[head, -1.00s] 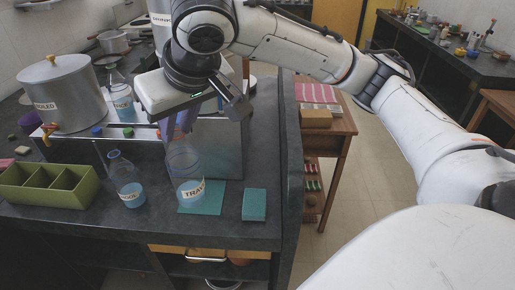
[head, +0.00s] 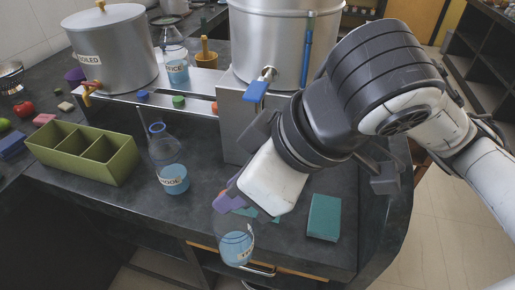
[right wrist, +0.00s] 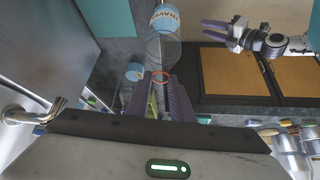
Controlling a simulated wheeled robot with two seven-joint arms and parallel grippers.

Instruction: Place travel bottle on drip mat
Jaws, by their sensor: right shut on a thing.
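The travel bottle (head: 236,243) is a clear flask with blue liquid and a cream label. My right gripper (head: 230,203) has purple fingers shut on its neck. In the head view the bottle overlaps the counter's front edge. The right wrist view shows the bottle (right wrist: 165,45) beyond the fingers (right wrist: 160,95), its label at the far end. The teal drip mat (head: 274,219) shows only in small patches behind my right gripper and the bottle. My left gripper (right wrist: 215,30) is open and empty in the right wrist view, and out of the head view.
A teal block (head: 323,217) lies right of the mat. Another labelled flask (head: 170,165) stands left of the bottle, near a green divided box (head: 82,152). A steel stand (head: 190,90) with canisters (head: 112,50) is behind. Bare counter lies between flask and stand.

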